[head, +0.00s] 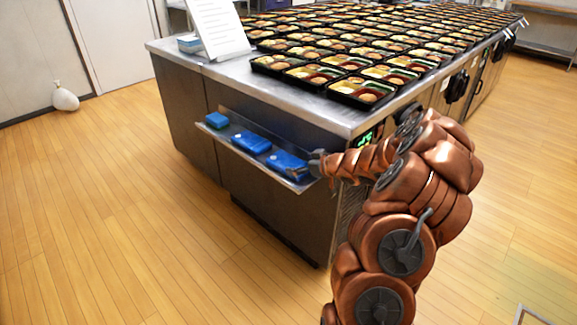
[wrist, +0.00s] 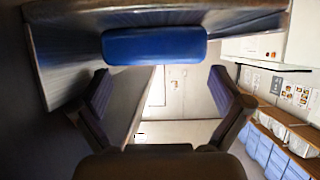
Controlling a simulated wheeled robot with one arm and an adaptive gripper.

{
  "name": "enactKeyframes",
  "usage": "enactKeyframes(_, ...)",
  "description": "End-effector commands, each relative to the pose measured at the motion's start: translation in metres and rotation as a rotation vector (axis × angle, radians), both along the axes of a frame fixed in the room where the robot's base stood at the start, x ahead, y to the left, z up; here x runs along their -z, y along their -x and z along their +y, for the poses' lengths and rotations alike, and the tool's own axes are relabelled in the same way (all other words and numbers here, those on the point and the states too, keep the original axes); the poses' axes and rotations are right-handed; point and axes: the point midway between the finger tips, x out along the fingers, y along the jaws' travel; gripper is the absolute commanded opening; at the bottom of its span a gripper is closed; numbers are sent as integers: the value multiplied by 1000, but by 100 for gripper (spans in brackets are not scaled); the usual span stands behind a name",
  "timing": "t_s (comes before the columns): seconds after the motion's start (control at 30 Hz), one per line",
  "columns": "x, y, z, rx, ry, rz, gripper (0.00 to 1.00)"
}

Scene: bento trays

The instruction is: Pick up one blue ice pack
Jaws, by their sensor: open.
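Three blue ice packs lie in a row on a narrow metal shelf (head: 231,139) on the counter's side. The far pack (head: 217,119) is at the left, the middle pack (head: 251,143) follows, and the near pack (head: 286,164) is at the right end. My gripper (head: 316,163) is at the shelf's right end, close beside the near pack. In the wrist view my gripper (wrist: 160,74) is open and empty. One blue ice pack (wrist: 155,46) lies just ahead of the fingertips, centred between them. I cannot tell whether a finger touches it.
The shelf's metal edge and side (wrist: 60,60) lie close to the fingers in the wrist view. The steel counter (head: 230,72) above carries many filled bento trays (head: 362,92) and a white sign (head: 217,28).

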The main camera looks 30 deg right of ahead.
Motion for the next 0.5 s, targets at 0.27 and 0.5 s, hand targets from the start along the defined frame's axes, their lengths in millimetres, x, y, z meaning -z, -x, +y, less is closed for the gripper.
enactKeyframes(0.27, 3, -15, 5, -4, 0, -1, 100)
enactKeyframes(0.5, 15, -39, 10, -3, -1, -1, 100)
